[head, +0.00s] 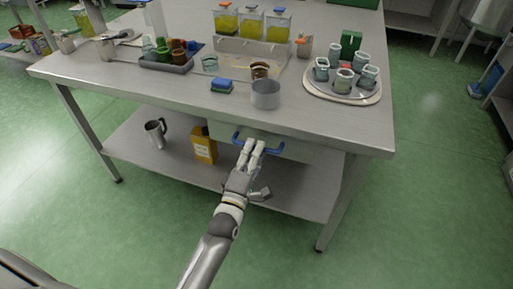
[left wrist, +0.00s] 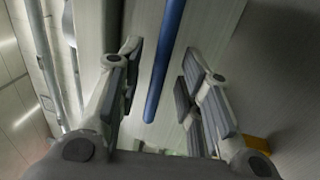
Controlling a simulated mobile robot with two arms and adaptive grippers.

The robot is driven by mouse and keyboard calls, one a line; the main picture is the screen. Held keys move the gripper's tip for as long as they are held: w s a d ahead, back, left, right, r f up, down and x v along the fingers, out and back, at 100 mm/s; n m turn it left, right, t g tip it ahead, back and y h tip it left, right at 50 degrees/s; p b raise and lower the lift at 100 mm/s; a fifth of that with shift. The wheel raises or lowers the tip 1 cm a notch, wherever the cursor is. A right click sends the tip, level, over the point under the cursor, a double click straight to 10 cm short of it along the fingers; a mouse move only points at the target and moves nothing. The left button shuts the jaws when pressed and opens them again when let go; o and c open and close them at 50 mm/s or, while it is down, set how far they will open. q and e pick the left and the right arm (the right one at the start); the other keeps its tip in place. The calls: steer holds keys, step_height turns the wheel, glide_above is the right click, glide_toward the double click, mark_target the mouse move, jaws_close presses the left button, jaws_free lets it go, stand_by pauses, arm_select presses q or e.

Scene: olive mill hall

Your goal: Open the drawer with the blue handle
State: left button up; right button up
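The drawer (head: 292,150) is a pale grey box front under the metal tabletop and looks shut. Its blue handle (head: 274,151) is a horizontal bar on the front. My left gripper (head: 255,145) is at the handle, with its fingers covering the handle's middle. In the left wrist view the blue handle (left wrist: 168,50) runs between the two spread fingers of the gripper (left wrist: 158,78), with gaps on both sides. The gripper is open and holds nothing. My right gripper is not in view.
The lower shelf (head: 125,140) holds a yellow container (head: 203,145) and a metal jug (head: 156,134). Green floor in front is clear.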

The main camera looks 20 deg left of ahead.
arm_select(q)
steer(key=shift+w+r, duration=0.2)
steer(key=shift+w, duration=0.85)
jaws_close()
